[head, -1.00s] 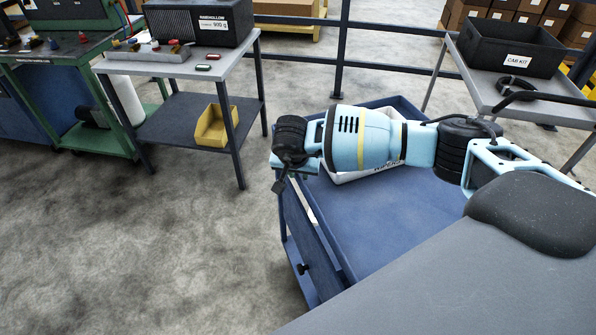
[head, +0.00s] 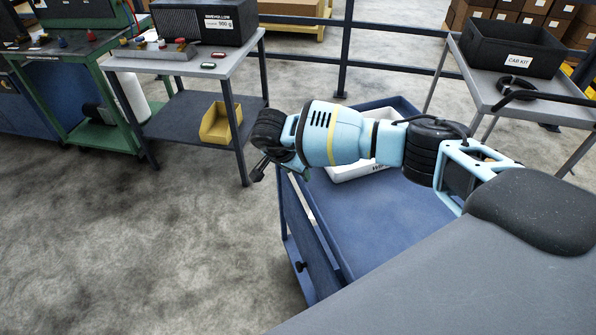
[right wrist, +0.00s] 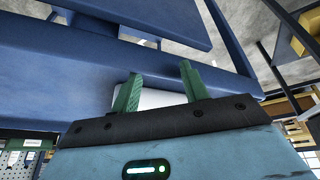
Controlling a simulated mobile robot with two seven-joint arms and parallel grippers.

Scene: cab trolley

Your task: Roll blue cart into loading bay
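The blue cart (head: 400,225) stands in front of me, with a flat blue top tray, a raised rim and a lower level. A white bin (head: 352,171) with dark lettering sits on the tray, partly hidden by my right arm. My right gripper (head: 260,170) hangs at the cart's left rim, pointing down and left. In the right wrist view, its two green fingers (right wrist: 160,88) are spread apart. Blue cart panels (right wrist: 60,85) are close beyond them, and I cannot tell whether they touch. My left gripper is out of view. No marked loading bay is recognisable.
A grey table (head: 190,65) with a yellow bin (head: 221,124) on its lower shelf stands at back left, beside a green bench (head: 60,50). A grey table (head: 560,110) holds a black crate (head: 512,45) at right. A dark railing (head: 390,66) runs behind. Floor at left is clear.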

